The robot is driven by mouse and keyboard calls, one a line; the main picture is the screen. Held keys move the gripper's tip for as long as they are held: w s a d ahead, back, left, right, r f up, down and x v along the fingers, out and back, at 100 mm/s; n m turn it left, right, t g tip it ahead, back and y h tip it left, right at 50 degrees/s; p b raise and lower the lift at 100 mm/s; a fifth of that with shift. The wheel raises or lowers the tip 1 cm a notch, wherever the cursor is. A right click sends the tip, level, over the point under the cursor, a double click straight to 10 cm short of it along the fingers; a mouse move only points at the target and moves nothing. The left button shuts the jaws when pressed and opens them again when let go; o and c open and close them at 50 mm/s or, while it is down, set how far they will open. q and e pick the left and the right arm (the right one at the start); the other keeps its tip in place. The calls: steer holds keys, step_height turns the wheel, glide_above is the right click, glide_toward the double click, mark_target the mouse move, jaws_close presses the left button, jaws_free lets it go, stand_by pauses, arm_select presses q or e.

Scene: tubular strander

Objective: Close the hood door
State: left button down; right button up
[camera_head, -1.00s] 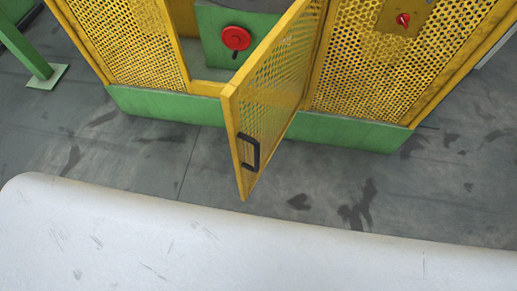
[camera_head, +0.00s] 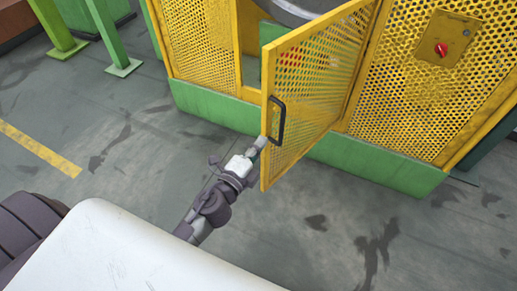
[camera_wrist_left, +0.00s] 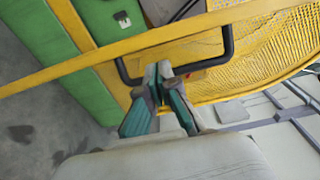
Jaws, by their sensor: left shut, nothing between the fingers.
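The yellow mesh hood door (camera_head: 315,85) stands open, swung out from the yellow enclosure. Its black handle (camera_head: 281,122) is on the free edge; the handle also shows in the left wrist view (camera_wrist_left: 229,42). My left gripper (camera_head: 260,142) is at the door's free edge, close to the lower end of the handle. In the left wrist view, its fingers (camera_wrist_left: 158,72) are together with nothing between them, in front of the handle's middle. Contact with the handle or door cannot be told. My right gripper is in neither view.
The enclosure has a green base (camera_head: 375,165) and a mesh side panel (camera_head: 420,95) with a red switch (camera_head: 441,49). A red part (camera_head: 291,57) shows through the door mesh. Green posts (camera_head: 105,35) stand at upper left. Grey floor (camera_head: 130,150) left of the door is clear.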

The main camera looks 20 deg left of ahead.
mark_target(271, 129)
arm_select(q)
steer(key=w, duration=0.5)
steer(key=shift+w+d+p, duration=0.25)
steer(key=shift+d+p, duration=0.1)
steer(key=shift+d, duration=0.05)
steer(key=shift+w, duration=0.45)
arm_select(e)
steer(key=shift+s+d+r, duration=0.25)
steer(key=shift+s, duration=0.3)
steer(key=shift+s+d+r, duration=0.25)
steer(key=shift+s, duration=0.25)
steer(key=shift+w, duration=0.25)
